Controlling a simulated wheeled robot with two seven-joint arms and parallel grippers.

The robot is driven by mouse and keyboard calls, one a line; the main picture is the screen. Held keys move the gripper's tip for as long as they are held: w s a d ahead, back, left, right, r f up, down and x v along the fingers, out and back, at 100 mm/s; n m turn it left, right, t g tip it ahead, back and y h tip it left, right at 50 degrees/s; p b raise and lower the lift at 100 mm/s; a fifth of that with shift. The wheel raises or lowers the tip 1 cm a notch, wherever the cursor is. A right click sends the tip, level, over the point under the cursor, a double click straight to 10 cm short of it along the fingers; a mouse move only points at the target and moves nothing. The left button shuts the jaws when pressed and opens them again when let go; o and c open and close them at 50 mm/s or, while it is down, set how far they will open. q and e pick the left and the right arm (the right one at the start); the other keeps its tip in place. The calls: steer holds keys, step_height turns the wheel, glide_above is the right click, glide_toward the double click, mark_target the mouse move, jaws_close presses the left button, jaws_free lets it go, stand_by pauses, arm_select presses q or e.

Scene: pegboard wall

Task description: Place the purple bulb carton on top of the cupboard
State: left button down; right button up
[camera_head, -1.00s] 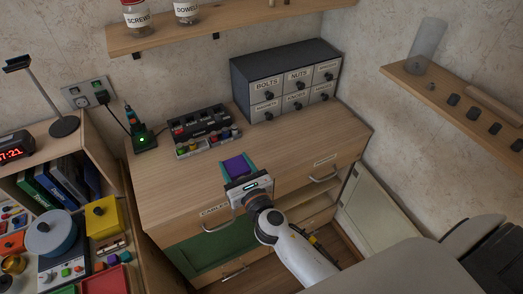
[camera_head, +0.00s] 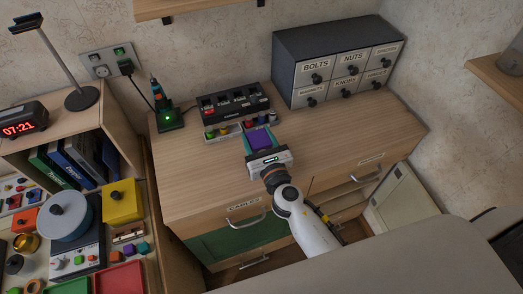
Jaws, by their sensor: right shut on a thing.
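The purple bulb carton (camera_head: 260,138) is held in my right gripper (camera_head: 261,142), over the cupboard top near its front middle. The gripper is shut on it, with teal showing along the carton's sides. I cannot tell whether the carton touches the wood. The cupboard (camera_head: 196,181) has a pale wooden top, a drawer labelled CABLES and a green panel below it. My left gripper is not in view.
A black charger rack (camera_head: 234,103) with a tray of small coloured parts stands just behind the carton. A grey drawer unit (camera_head: 338,62) stands at the back right, a green-lit device (camera_head: 167,117) at the back left. The top is bare left and right of the carton.

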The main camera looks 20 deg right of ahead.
steer(key=f, duration=0.1)
steer(key=f+b, duration=0.2)
steer(key=shift+w+f, duration=0.1)
steer(key=shift+w, duration=0.15)
steer(key=shift+f+b, duration=0.35)
steer(key=shift+s+r, duration=0.1)
steer(key=shift+s, duration=0.1)
steer(key=shift+w, duration=0.1)
steer(key=shift+f, duration=0.2)
steer(key=o, duration=1)
